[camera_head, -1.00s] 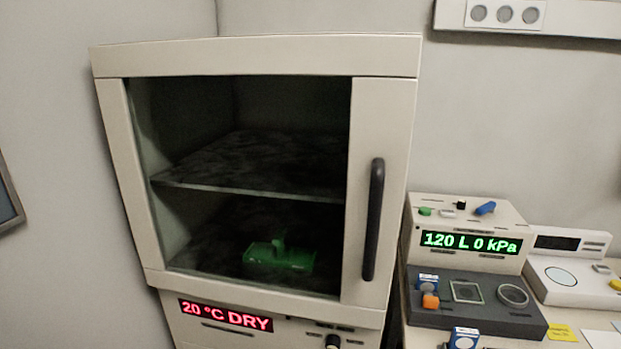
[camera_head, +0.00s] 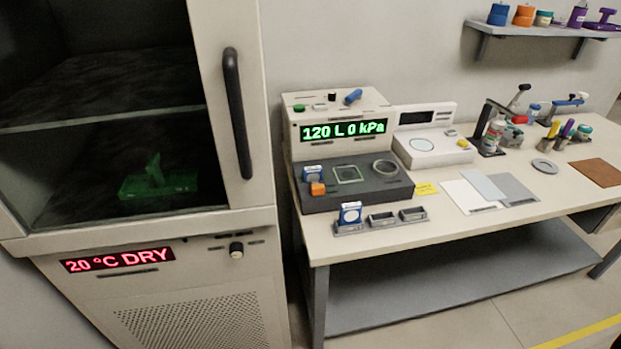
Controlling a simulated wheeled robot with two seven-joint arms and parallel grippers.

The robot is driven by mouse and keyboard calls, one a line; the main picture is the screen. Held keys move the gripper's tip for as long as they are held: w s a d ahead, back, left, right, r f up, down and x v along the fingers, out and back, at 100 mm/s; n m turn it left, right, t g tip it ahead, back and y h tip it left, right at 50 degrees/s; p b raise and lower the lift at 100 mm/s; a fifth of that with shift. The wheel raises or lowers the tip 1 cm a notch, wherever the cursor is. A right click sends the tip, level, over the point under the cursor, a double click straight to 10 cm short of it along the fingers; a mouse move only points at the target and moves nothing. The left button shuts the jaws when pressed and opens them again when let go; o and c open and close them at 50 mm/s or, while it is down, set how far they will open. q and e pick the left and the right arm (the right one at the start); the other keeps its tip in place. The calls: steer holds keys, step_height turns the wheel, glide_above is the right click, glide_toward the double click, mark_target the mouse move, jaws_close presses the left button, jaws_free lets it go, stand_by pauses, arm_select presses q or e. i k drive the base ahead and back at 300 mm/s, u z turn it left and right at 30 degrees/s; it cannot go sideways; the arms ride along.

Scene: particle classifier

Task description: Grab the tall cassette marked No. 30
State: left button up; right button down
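No number 30 can be read on anything in view, so I cannot tell which thing is the tall cassette. A blue and white block (camera_head: 350,213) stands upright in the left slot of a small grey holder (camera_head: 382,227) near the bench's front edge; the holder's other two slots look empty. Neither of my grippers is in view.
A closed cabinet (camera_head: 265,130) with a dark handle (camera_head: 237,112) stands left, a green object (camera_head: 158,187) inside. The bench (camera_head: 460,226) also holds a white scale (camera_head: 434,155), flat sheets (camera_head: 468,196) and tools at right. A wall shelf (camera_head: 545,31) carries coloured containers.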

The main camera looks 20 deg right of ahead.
mark_target(312, 173)
steer(key=u, duration=3.3)
steer(key=k, duration=1.65)
steer(key=z, duration=2.05)
